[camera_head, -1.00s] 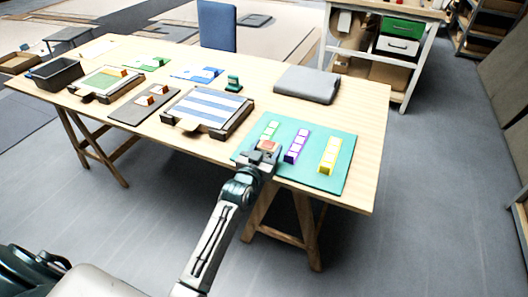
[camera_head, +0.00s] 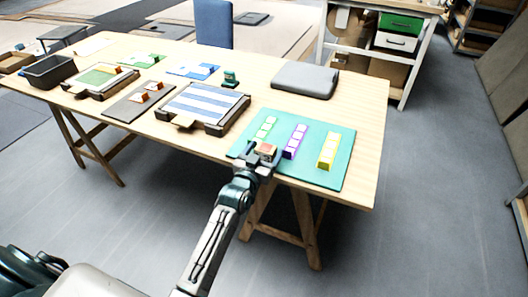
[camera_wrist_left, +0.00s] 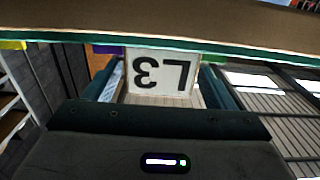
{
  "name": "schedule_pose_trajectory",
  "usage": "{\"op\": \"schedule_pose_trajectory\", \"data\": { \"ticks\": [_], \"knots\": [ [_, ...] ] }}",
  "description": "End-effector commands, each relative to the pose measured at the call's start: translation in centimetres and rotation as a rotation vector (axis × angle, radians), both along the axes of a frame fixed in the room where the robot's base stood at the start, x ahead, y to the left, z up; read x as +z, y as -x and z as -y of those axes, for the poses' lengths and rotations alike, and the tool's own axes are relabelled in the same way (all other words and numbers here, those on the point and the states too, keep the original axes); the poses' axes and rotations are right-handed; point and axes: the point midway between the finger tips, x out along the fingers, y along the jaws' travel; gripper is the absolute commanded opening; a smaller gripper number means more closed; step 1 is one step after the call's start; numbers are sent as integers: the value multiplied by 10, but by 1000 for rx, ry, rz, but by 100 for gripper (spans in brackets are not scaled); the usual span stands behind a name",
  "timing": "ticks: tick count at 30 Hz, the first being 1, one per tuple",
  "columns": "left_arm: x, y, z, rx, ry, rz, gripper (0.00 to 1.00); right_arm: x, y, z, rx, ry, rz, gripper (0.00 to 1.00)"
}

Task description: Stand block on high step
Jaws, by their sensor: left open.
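A small block (camera_head: 266,148) with a reddish top stands at the near edge of the teal mat (camera_head: 313,178). My left gripper (camera_head: 264,155) is open around the block, one finger at each side. On the mat behind and to the right are a green step row (camera_head: 265,128), a purple one (camera_head: 295,141) and a yellow one (camera_head: 328,151). Which is highest is hard to tell. My right gripper is not in view.
Left of the mat is a blue-and-white striped panel (camera_head: 203,104) in a dark tray. A grey folded pad (camera_head: 305,80) and a small green piece (camera_head: 231,78) lie behind. The table's front edge is just below the gripper.

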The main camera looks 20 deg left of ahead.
Motion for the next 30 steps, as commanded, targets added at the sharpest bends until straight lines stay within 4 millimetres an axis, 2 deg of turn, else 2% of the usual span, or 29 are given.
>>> {"op": "schedule_pose_trajectory", "data": {
  "ticks": [6,10,13,21,24,30],
  "knots": [
    [4,1,0,0,0,1,78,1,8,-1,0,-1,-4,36],
    [1,25,-1,0,-2,-2,78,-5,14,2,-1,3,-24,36],
    [0,48,-2,0,-2,-2,78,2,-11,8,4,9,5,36],
    [1,100,-3,0,-2,-1,78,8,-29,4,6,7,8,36],
    [2,111,-4,0,-1,0,78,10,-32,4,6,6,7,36],
    [3,120,-4,-1,0,1,78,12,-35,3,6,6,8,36]
  ]
}}
